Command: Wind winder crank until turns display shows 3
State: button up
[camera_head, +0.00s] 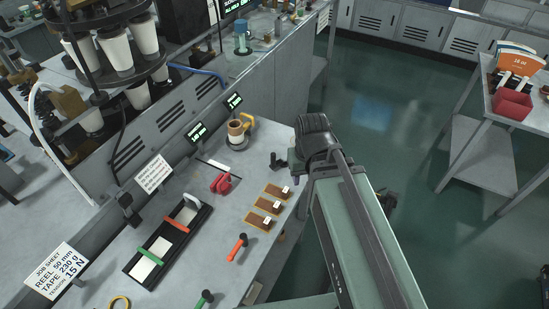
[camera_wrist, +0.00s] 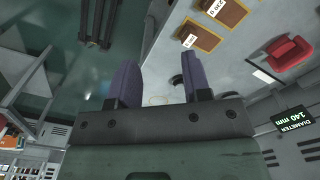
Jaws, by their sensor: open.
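The winder (camera_head: 238,134) stands on the bench against the grey panel in the head view, with a brown reel and a yellow crank arm (camera_head: 247,122) at its upper right. A small dark display (camera_head: 234,101) with green characters sits behind it; its reading is too small to tell. My gripper (camera_wrist: 157,75) shows in the wrist view with its two purple fingers apart and nothing between them. It is away from the winder, near the bench's right edge. The wrist view does not show the winder clearly.
A diameter display (camera_wrist: 295,122) reads 140 mm. A red object (camera_head: 221,183), tagged brown blocks (camera_head: 270,207), a red-headed tool (camera_head: 238,246) and a black tray (camera_head: 148,257) lie on the bench. A dark fixture (camera_head: 278,161) is near its edge. Open floor (camera_head: 400,120) lies to the right.

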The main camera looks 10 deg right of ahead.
jog(key=w+a+r+n, duration=0.1)
jog(key=w+a+n, duration=0.15)
jog(key=w, duration=0.25)
jog(key=n, duration=1.9)
send_over(273, 154)
jog(key=shift+w+r+p, duration=0.2)
jog(key=shift+p, duration=0.25)
jog(key=n, duration=0.4)
jog(key=shift+s, duration=0.15)
notch_tip(273, 154, down, 11)
jog(key=b, duration=1.1)
jog(key=shift+r, duration=0.1)
grip_shut()
